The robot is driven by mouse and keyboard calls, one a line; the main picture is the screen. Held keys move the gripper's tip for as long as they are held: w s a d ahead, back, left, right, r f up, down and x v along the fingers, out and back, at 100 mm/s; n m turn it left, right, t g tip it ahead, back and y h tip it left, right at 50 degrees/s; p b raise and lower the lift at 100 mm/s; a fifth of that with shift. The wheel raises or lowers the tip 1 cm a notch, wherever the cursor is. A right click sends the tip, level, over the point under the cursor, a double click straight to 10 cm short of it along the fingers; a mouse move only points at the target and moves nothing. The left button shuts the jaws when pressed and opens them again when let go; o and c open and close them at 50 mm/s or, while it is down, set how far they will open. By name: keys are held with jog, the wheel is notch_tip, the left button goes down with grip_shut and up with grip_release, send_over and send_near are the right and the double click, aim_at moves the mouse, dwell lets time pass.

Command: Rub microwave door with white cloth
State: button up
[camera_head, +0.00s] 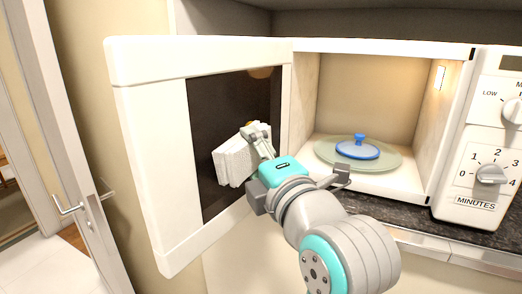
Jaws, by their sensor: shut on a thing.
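The microwave door (148,130) stands open, swung out to the left. Its dark window (215,105) faces me. My gripper (258,136) is shut on a folded white cloth (234,162). The cloth is in front of the window's lower middle; whether it touches the surface, I cannot tell. Part of the cloth's right edge is hidden by my gripper. The microwave (380,48) is lit inside and sits to the right of the door.
Inside the microwave, a blue lid or dish with a knob (357,150) rests on a glass turntable (326,153). A control panel with dials (491,174) is at the right. A dark countertop (408,212) lies below. A room door with a handle (70,208) stands at the left.

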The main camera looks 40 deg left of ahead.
aim_at(263, 128)
jog(key=shift+s, duration=0.3)
jog(key=shift+r, duration=1.4)
jog(key=shift+w+a, duration=0.15)
jog(key=shift+w, duration=0.8)
jog(key=shift+w+a, duration=0.15)
jog(key=shift+w, duration=0.75)
jog(key=w, duration=0.3)
jog(key=shift+w, duration=0.3)
jog(key=shift+s, duration=0.1)
jog(key=shift+s+d, duration=0.2)
jog(key=shift+s, duration=1.6)
jog(key=shift+s+d, duration=0.15)
jog(key=shift+s, duration=1.6)
